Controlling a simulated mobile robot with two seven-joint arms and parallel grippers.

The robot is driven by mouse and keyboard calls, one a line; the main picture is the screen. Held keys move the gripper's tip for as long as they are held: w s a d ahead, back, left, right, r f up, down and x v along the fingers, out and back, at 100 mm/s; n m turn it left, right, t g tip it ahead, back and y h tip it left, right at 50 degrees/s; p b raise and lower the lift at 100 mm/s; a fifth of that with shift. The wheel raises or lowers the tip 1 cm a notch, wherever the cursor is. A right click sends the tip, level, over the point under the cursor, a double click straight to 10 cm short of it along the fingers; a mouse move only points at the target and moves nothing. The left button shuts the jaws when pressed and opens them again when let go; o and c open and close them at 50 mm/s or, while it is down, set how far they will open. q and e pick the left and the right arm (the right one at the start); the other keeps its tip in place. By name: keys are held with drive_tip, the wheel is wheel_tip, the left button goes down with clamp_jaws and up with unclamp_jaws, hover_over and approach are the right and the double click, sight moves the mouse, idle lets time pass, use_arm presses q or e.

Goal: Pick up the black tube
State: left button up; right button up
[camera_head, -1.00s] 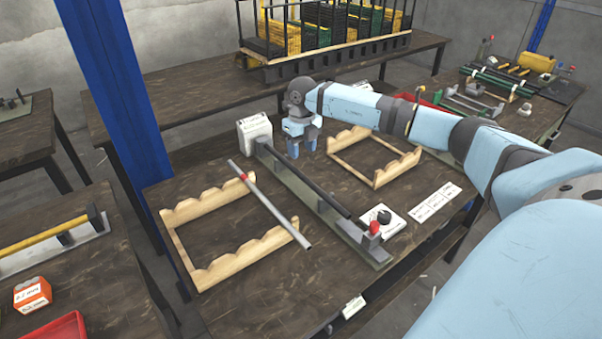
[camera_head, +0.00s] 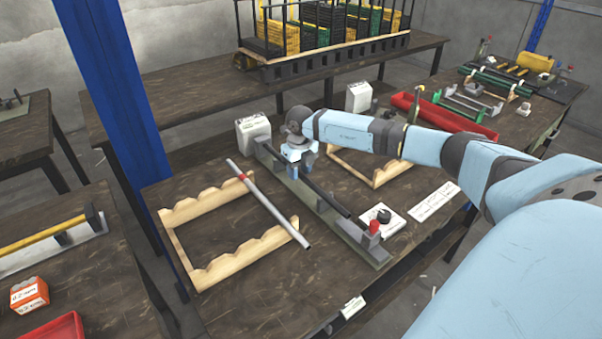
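The black tube (camera_head: 327,198) lies along a green-grey press fixture (camera_head: 372,254) in the middle of the table, running from back left to front right. My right gripper (camera_head: 300,167) points down at the tube's back half. Its two blue fingers show on either side of the tube's line, apart from each other. The gripper hides part of the tube, and I cannot tell whether the fingers touch it. My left gripper is not in view.
A silver tube with a red band (camera_head: 268,204) rests on a wavy wooden rack (camera_head: 240,258) at left. Another wooden frame (camera_head: 392,170) lies behind the fixture.

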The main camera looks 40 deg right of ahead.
clamp_jaws()
drive_tip(key=shift+r, duration=0.1)
